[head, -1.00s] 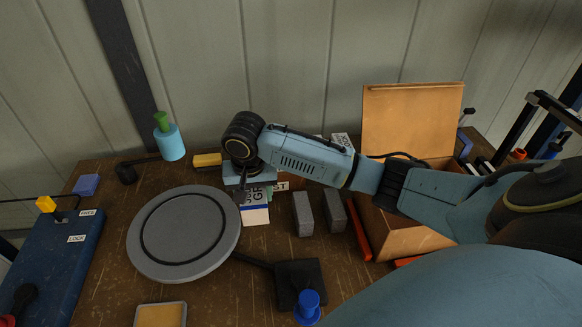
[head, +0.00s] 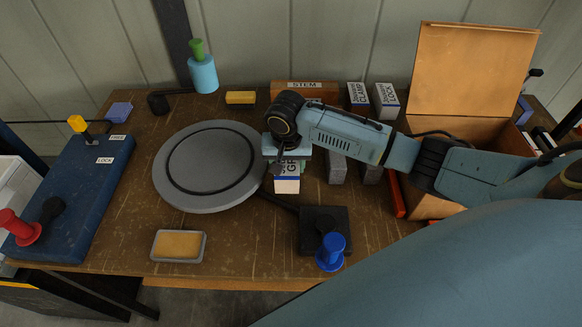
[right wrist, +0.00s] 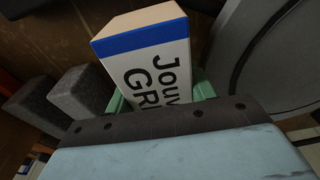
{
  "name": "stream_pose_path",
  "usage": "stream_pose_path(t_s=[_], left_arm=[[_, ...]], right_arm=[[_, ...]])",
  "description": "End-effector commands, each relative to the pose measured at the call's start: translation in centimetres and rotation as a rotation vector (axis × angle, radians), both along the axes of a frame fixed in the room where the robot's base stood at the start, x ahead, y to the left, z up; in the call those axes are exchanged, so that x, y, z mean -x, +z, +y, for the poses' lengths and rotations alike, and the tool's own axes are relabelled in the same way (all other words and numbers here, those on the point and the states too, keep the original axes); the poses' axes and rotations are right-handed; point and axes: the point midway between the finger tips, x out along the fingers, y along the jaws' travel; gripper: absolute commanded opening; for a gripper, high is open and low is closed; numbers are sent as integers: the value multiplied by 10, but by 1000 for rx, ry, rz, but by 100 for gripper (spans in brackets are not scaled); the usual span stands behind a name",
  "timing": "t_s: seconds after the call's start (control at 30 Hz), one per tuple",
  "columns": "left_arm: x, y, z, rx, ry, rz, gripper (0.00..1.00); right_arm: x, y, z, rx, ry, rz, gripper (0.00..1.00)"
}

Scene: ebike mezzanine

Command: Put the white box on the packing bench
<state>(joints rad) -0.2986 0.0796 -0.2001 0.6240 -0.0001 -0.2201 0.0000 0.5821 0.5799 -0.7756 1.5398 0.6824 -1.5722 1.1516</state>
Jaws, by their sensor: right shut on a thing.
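A white box (head: 287,184) with a blue stripe and black lettering is in my right gripper (head: 284,162), beside the right edge of the grey turntable. In the right wrist view the box (right wrist: 150,60) sits between the green pads of the gripper (right wrist: 160,97), which is shut on it. In the head view the gripper hides the box's upper part, and I cannot tell whether its bottom touches the bench. The scratched brown bench (head: 245,250) lies below; nothing shows whether it is the packing bench. My left gripper is not in view.
The round grey turntable (head: 205,165) is left of the box, two grey blocks (head: 337,170) right. A black base with a blue knob (head: 331,250) is in front. Two white boxes (head: 386,100) and an open brown carton (head: 470,62) stand behind. Bare bench shows at front centre.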

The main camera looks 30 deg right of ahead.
Motion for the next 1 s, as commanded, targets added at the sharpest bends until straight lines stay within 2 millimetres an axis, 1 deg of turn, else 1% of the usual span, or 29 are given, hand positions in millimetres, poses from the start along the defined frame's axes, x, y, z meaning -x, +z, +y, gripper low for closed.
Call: stream_pose_path(t_s=[0.07,0.2,0.27,0.63,0.67,0.7,1.0], left_arm=[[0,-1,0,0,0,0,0],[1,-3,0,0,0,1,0],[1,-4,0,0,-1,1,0],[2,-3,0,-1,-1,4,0],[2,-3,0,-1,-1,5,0],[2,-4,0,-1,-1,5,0],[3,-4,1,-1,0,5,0]], right_arm=[[0,-7,0,-1,0,-1,23],[0,-28,0,2,-1,1,23],[0,-34,0,0,-1,-1,23],[0,-38,0,0,-1,-2,23],[0,-38,0,0,-1,-1,58],[0,-38,0,1,0,-1,64],[0,-37,-1,1,0,-2,64]])
